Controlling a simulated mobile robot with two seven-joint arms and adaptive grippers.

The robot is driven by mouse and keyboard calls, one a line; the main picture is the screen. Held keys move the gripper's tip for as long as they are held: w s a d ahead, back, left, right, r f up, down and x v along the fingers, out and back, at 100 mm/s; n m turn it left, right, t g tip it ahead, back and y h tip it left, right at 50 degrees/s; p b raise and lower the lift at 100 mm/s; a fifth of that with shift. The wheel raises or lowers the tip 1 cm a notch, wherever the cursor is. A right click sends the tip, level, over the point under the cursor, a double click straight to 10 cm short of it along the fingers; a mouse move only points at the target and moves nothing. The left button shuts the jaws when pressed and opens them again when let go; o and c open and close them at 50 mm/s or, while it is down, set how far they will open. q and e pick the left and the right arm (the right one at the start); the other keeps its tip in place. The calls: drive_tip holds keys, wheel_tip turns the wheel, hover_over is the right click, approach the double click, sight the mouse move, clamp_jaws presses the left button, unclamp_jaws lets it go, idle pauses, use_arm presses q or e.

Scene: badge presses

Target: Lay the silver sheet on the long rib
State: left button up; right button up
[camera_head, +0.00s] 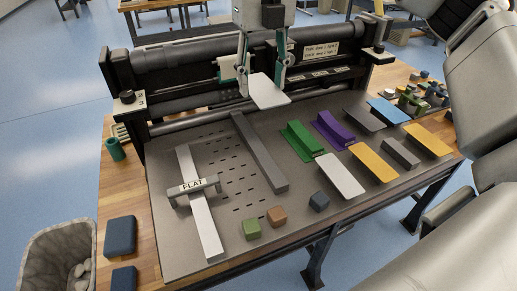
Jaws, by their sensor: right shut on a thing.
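My right gripper (262,83) is shut on a pale silver sheet (270,92), held with its broad face up and its near end free. The sheet is above the board, close to the far end of the long rib and a little to its right. The long rib (262,155) is a dark grey raised bar running from the back toward the front middle of the board. Nothing lies on it. A second pale sheet (341,178) lies on the right part of the board. My left gripper is not in view.
A strip under a bridge marked FLAT (193,186) stands left of the rib. Green (302,140) and purple (332,128) ribs stand to the right, with several coloured sheets beyond. Small blocks (277,216) sit near the front edge. The press rollers (190,52) line the back.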

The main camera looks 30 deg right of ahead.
hover_over(262, 153)
wheel_tip(262, 153, down, 14)
drive_tip(key=shift+r+p, duration=0.25)
drive_tip(key=shift+p, duration=0.05)
drive_tip(key=shift+f, duration=0.6)
wheel_tip(262, 153, down, 4)
drive_tip(key=shift+r, duration=0.2)
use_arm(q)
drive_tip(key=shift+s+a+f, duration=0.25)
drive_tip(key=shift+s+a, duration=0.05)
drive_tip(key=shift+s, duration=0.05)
use_arm(e)
drive_tip(key=shift+f, duration=0.15)
drive_tip(key=o, duration=0.8)
drive_tip(key=shift+f, duration=0.1)
drive_tip(key=o, duration=0.3)
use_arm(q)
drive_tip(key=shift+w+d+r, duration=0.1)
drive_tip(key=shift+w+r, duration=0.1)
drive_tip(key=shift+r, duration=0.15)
use_arm(e)
drive_tip(key=shift+o, duration=0.2)
